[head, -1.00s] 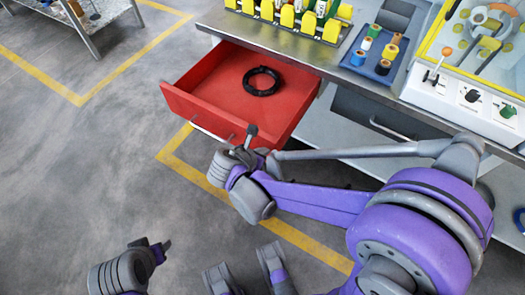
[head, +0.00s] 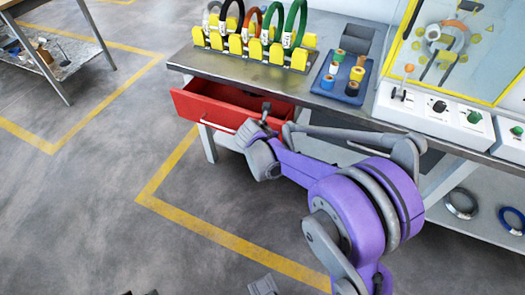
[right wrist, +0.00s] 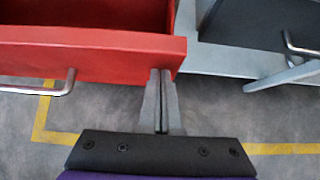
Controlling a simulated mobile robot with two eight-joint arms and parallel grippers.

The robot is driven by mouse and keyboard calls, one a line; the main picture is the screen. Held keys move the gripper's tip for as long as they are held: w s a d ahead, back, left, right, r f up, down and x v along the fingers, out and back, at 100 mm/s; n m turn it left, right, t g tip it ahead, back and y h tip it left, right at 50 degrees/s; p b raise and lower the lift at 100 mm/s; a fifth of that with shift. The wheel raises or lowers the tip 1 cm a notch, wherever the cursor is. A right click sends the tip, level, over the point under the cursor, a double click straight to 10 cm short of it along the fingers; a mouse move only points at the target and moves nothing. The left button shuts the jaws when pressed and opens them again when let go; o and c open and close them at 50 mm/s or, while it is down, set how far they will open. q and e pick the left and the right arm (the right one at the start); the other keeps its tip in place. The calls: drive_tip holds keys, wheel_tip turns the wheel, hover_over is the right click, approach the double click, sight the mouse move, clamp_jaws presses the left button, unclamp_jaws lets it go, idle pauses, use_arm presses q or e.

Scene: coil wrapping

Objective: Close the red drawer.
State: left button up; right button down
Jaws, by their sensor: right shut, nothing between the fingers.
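The red drawer (head: 225,112) stands partly open under the left part of the workbench, with a strip of its inside showing. In the right wrist view its front panel (right wrist: 90,52) crosses the upper left, with a metal handle (right wrist: 40,88). My right gripper (head: 267,106) is shut and empty at the right end of the drawer front. In the right wrist view its fingertips (right wrist: 160,73) overlap the panel's lower right corner; I cannot tell if they press on it.
The workbench (head: 190,62) carries a yellow rack (head: 250,50) of coils, a blue tray (head: 340,88) of spools and a control panel (head: 440,112). A dark drawer (right wrist: 255,22) is right of the red one. Floor in front is clear, with yellow lines.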

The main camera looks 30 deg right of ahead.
use_arm(q)
drive_tip(key=shift+s+f, duration=0.1)
use_arm(e)
drive_tip(key=w+d, duration=0.7)
drive_tip(key=d, duration=0.3)
drive_tip(key=shift+r, duration=0.15)
drive_tip(key=shift+w+d, duration=0.1)
